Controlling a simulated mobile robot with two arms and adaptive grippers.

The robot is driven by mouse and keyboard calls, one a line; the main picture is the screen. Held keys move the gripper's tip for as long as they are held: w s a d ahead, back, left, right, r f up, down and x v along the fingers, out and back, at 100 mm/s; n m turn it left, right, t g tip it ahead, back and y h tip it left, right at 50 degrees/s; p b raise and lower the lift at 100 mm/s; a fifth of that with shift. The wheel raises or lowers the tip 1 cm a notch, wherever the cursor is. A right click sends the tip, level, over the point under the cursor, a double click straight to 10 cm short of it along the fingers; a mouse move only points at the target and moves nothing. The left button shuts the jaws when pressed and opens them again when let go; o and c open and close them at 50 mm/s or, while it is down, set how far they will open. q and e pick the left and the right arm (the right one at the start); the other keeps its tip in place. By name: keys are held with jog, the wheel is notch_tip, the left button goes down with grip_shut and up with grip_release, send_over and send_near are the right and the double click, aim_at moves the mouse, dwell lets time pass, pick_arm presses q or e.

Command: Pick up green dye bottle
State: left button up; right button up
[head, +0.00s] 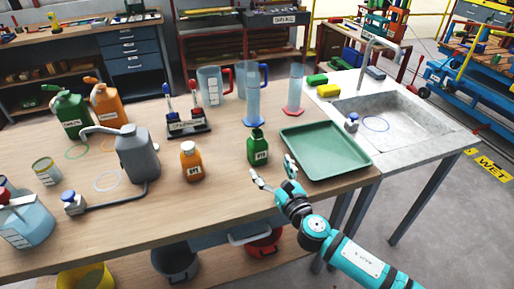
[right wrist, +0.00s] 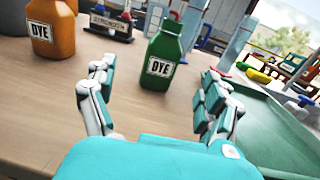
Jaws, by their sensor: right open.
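The green dye bottle (head: 257,148) stands upright on the wooden table, just left of the green tray. It has a white label reading DYE and also shows in the right wrist view (right wrist: 163,50), ahead of and between the fingers. My right gripper (head: 273,172) is open and empty, just in front of the bottle on its near side. Its fingers (right wrist: 157,103) are spread wide and do not appear to touch the bottle. My left gripper is not in the frames.
The green tray (head: 291,133) lies close on the right, beside my right finger. An orange dye bottle (head: 192,163) stands to the left. Behind are a blue graduated cylinder (head: 254,100) and a rack of stoppered items (head: 187,128). A sink (head: 400,115) is at the right.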

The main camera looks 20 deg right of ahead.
aim_at(257, 146)
jog(key=w, duration=0.5)
jog(key=shift+w+a+f, duration=0.1)
jog(key=shift+w+a, duration=0.05)
jog(key=shift+a, duration=0.2)
jog(key=shift+w, duration=0.8)
jog(key=w, duration=0.3)
jog(key=shift+w+f, duration=0.15)
jog(key=shift+w, duration=0.7)
jog(key=c, duration=0.4)
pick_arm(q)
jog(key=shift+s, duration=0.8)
pick_arm(e)
jog(key=c, duration=1.1)
